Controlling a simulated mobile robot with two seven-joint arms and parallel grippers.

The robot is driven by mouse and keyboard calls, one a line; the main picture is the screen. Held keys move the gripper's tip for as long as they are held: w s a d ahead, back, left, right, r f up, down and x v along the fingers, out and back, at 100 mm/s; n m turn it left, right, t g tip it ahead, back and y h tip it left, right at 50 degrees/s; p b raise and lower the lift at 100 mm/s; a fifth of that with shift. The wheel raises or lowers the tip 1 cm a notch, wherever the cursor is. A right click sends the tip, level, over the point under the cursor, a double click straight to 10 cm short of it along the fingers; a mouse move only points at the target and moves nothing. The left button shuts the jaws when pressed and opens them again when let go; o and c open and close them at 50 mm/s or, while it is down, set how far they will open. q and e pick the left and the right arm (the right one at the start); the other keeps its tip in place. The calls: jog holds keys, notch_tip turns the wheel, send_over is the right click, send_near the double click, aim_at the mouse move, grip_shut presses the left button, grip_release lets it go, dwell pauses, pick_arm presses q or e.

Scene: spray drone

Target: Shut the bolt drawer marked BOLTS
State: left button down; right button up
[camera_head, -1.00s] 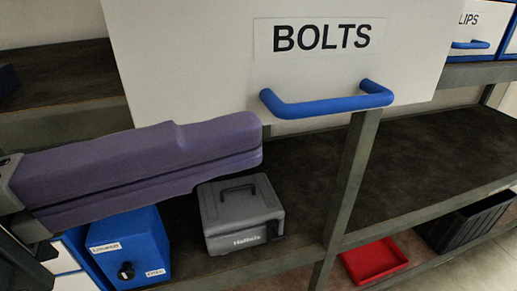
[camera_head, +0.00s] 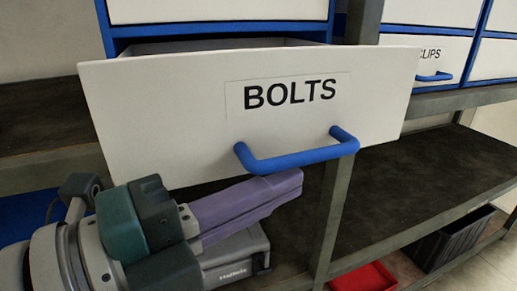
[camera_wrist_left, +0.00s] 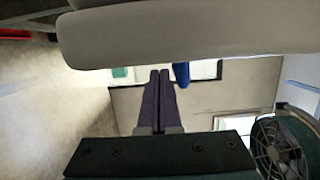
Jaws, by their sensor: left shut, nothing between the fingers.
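The BOLTS drawer (camera_head: 165,110) stands out from its blue cabinet frame in the head view, with its dark inside showing behind the top edge of the white front. Its blue bar handle (camera_head: 290,159) is on the lower part of the front. My left gripper (camera_head: 298,180) is shut and empty, its purple fingers pointing right. It appears just below the handle in the picture; I cannot tell whether it touches the drawer. In the left wrist view the shut fingertips (camera_wrist_left: 161,73) lie beside a blue piece that looks like part of the handle. My right gripper is not in view.
The CLIPS drawer (camera_head: 404,65) is shut at the right. Below, a grey toolbox (camera_head: 244,264) is partly hidden by my left gripper. A red tray (camera_head: 363,279) and a black crate (camera_head: 455,240) are low at the right. The dark shelf (camera_head: 430,175) is bare at the right.

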pick_arm(q)
jog(key=shift+w+a, duration=0.3)
jog(key=shift+w, duration=0.55)
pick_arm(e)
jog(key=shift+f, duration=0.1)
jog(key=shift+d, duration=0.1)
